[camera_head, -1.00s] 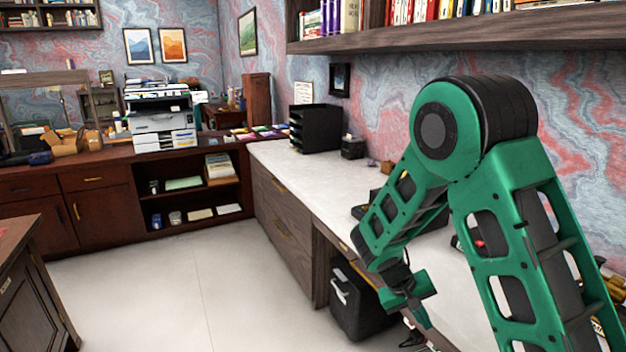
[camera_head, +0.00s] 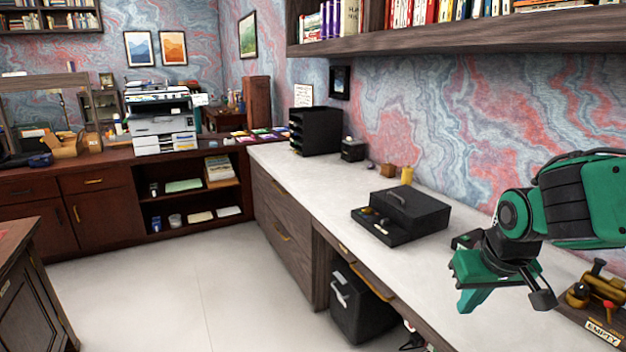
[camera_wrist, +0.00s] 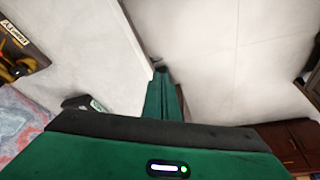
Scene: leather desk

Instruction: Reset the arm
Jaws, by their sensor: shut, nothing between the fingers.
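My gripper (camera_head: 468,304) shows at the right of the head view as a green end piece below my folded green and black arm. It hangs above the white desk top (camera_head: 340,192), near the front edge. In the wrist view, my gripper's green fingers (camera_wrist: 160,72) are together with nothing between them. They point out over the pale surfaces below.
A black box with a handle (camera_head: 408,210) sits mid-desk. A black paper rack (camera_head: 316,129) stands at the far end. A tray with an "EMPTY" label (camera_head: 602,333) lies at the lower right. A bookshelf (camera_head: 450,30) hangs above. The floor (camera_head: 190,285) is clear.

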